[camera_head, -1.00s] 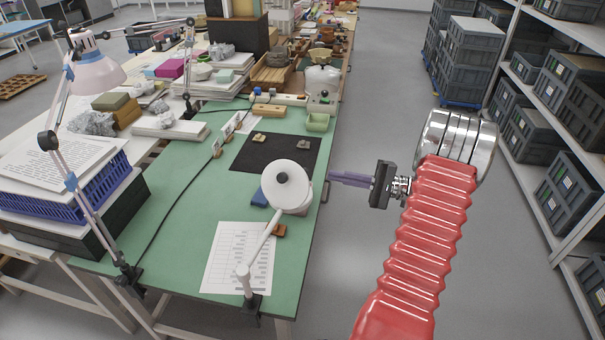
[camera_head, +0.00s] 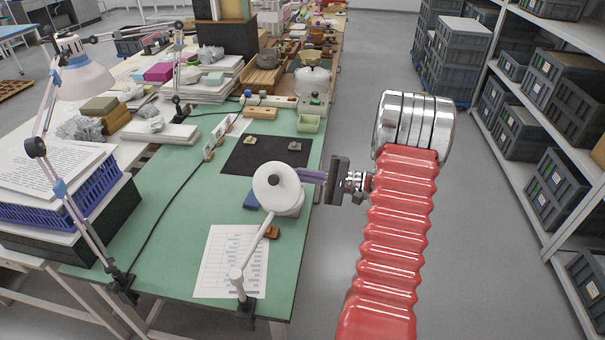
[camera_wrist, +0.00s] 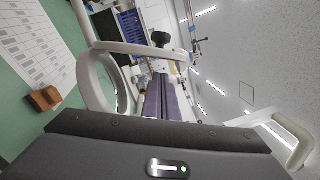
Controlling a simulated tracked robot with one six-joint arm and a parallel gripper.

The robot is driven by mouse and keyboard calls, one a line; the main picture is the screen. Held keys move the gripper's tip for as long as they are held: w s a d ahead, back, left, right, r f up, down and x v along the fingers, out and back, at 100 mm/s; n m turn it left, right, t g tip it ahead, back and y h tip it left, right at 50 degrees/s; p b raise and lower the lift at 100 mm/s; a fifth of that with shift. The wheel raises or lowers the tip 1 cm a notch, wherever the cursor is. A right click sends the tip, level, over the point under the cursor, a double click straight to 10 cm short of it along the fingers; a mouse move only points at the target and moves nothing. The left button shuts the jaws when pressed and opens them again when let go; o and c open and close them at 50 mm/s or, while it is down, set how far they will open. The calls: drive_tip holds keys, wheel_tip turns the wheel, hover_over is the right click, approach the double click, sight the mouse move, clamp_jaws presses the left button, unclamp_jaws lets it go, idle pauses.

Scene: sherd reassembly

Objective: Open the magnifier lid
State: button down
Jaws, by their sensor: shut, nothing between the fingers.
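The magnifier (camera_head: 288,203) is a white round head on a jointed white arm clamped at the table's front. Its white lid (camera_head: 265,192) with a dark knob (camera_head: 273,180) lies over the head and looks closed. My gripper (camera_head: 304,175) is shut and empty, its purple fingers close to the right side of the magnifier head. In the wrist view the fingers (camera_wrist: 161,84) point towards the white lid edge (camera_wrist: 140,48) and dark knob (camera_wrist: 160,38). The magnifier's white ring (camera_wrist: 84,85) shows to their left. Whether the fingertips touch the lid cannot be told.
The green table (camera_head: 165,210) holds a black mat (camera_head: 240,160) with sherds, a printed sheet (camera_head: 225,262) and a brown block (camera_head: 271,232). A desk lamp (camera_head: 82,78) stands at the left. Grey crates on shelves (camera_head: 545,150) line the right; the floor between is clear.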

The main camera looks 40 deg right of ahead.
drive_tip(key=shift+s+a+r, duration=0.2)
drive_tip(key=shift+s+a, duration=0.05)
drive_tip(key=shift+a, duration=0.15)
drive_tip(key=shift+s+a+r, duration=0.2)
drive_tip(key=shift+a, duration=0.2)
